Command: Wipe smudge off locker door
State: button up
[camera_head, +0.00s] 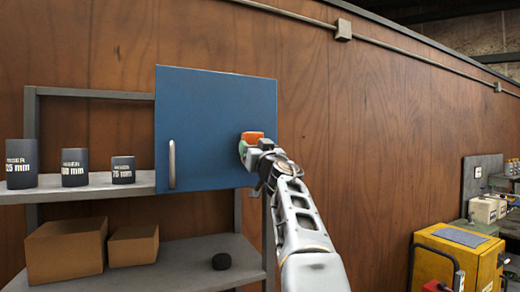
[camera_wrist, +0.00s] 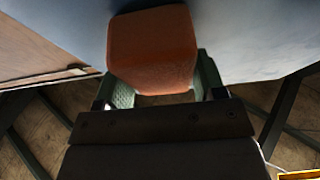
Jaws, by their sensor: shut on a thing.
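The locker door (camera_head: 205,115) is a flat blue panel with a vertical silver handle (camera_head: 172,164) at its lower left. It also fills the top of the wrist view (camera_wrist: 250,40). My gripper (camera_head: 248,146) is at the door's right part, shut on an orange block (camera_head: 252,136), likely a sponge. In the wrist view the block (camera_wrist: 152,50) sits between the two green-padded fingers, its far end at or very near the door. I cannot tell for sure whether it touches. No smudge shows on the visible door; the block and gripper hide part of the surface.
A grey shelf (camera_head: 105,189) at left bears several dark labelled cylinders (camera_head: 74,167). Cardboard boxes (camera_head: 66,250) and a black puck (camera_head: 221,261) lie on the lower shelf. A yellow machine (camera_head: 455,258) stands at lower right.

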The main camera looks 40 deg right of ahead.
jog(key=shift+w+a, duration=0.25)
jog(key=shift+a, duration=0.95)
jog(key=shift+w+a, duration=0.2)
jog(key=shift+a, duration=1)
jog(key=shift+w+a, duration=0.25)
jog(key=shift+a, duration=0.95)
jog(key=shift+w+a+b, duration=0.2)
jog(key=shift+a+b, duration=0.1)
jog(key=shift+a, duration=0.55)
jog(key=shift+w+a+b, duration=0.15)
jog(key=shift+a+b, duration=0.1)
jog(key=shift+a, duration=0.55)
jog(key=shift+w+a+b, duration=0.2)
jog(key=shift+a+b, duration=0.1)
jog(key=shift+a, duration=0.55)
jog(key=shift+s, duration=0.15)
jog(key=shift+s+a, duration=0.2)
jog(key=shift+s, duration=0.75)
jog(key=shift+s+a, duration=0.15)
jog(key=shift+s, duration=0.75)
jog(key=shift+s+a, duration=0.2)
jog(key=shift+s, duration=0.75)
jog(key=shift+s+a+p, duration=0.15)
jog(key=shift+s+p, duration=0.05)
jog(key=shift+s, duration=0.55)
jog(key=shift+s+a+p, duration=0.15)
jog(key=shift+s+p, duration=0.05)
jog(key=shift+s, duration=0.5)
